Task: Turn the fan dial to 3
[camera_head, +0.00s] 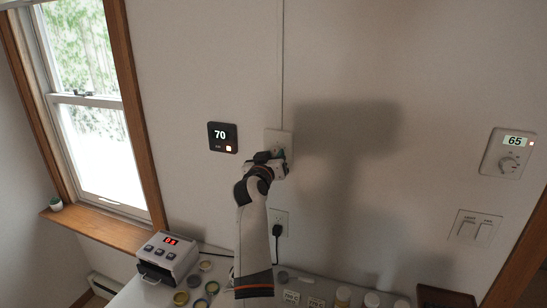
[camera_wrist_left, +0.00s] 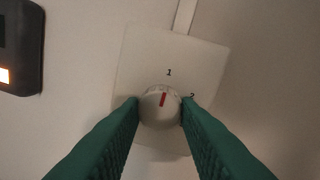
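The fan dial (camera_wrist_left: 160,108) is a round white knob with a red mark, on a white wall plate (camera_wrist_left: 205,58). The red mark points up, close to the printed 1 and slightly right of it. A 2 shows at the right, partly by the finger; other numbers are hidden. My left gripper (camera_wrist_left: 160,104) has its green fingers on both sides of the knob, apparently touching it. In the head view, the left gripper (camera_head: 275,160) covers the dial, and only the upper part of the plate (camera_head: 279,136) shows. My right gripper is in neither view.
A dark thermostat reading 70 (camera_head: 222,137) is close left of the plate. An outlet with a black plug (camera_head: 278,229) is below. A white thermostat reading 65 (camera_head: 508,153) and switches (camera_head: 474,228) are far right. A device (camera_head: 168,258) and several jars stand on the table below.

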